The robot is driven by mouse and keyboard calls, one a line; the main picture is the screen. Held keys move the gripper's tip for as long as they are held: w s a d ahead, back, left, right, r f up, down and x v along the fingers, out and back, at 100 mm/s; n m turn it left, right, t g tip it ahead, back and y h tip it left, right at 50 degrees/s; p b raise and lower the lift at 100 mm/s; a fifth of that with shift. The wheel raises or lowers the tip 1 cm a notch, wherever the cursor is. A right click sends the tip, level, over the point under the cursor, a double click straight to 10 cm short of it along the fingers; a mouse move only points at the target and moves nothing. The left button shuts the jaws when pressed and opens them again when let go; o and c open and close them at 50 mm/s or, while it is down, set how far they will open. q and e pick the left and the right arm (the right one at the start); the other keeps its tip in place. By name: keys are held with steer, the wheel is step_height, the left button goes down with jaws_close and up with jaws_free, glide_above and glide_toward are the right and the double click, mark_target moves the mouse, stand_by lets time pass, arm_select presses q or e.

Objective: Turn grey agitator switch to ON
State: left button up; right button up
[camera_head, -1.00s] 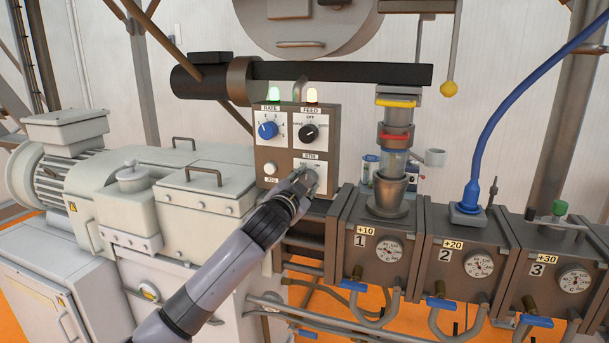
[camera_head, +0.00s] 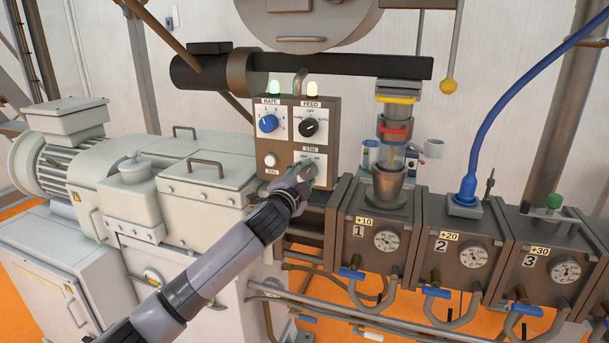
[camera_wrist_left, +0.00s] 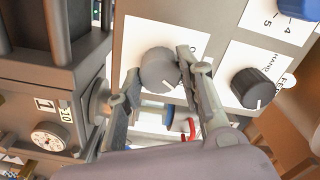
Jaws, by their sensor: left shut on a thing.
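The grey agitator switch (camera_wrist_left: 160,70) is a round knob on a white plate, low on the right of the brown control box (camera_head: 264,143). In the head view my left gripper (camera_head: 306,172) covers most of it. In the wrist view my left gripper (camera_wrist_left: 157,78) has one finger on each side of the knob and is shut on it. The plate's lettering is partly hidden by a finger, so I cannot read the switch's setting.
Above are a blue RATE knob (camera_head: 268,123) and a black FEED knob (camera_head: 309,127); a white JOG button (camera_head: 270,160) is at lower left. Two lamps (camera_head: 274,88) top the box. Brown barrel blocks with gauges (camera_head: 387,241) stand to the right, grey machinery (camera_head: 150,190) to the left.

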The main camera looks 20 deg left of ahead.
arm_select(q)
steer(key=o, duration=1.2)
steer(key=shift+c, duration=0.2)
steer(key=shift+s, duration=0.15)
steer(key=s, duration=1.1)
steer(key=shift+s+a, duration=0.2)
steer(key=shift+s, duration=0.15)
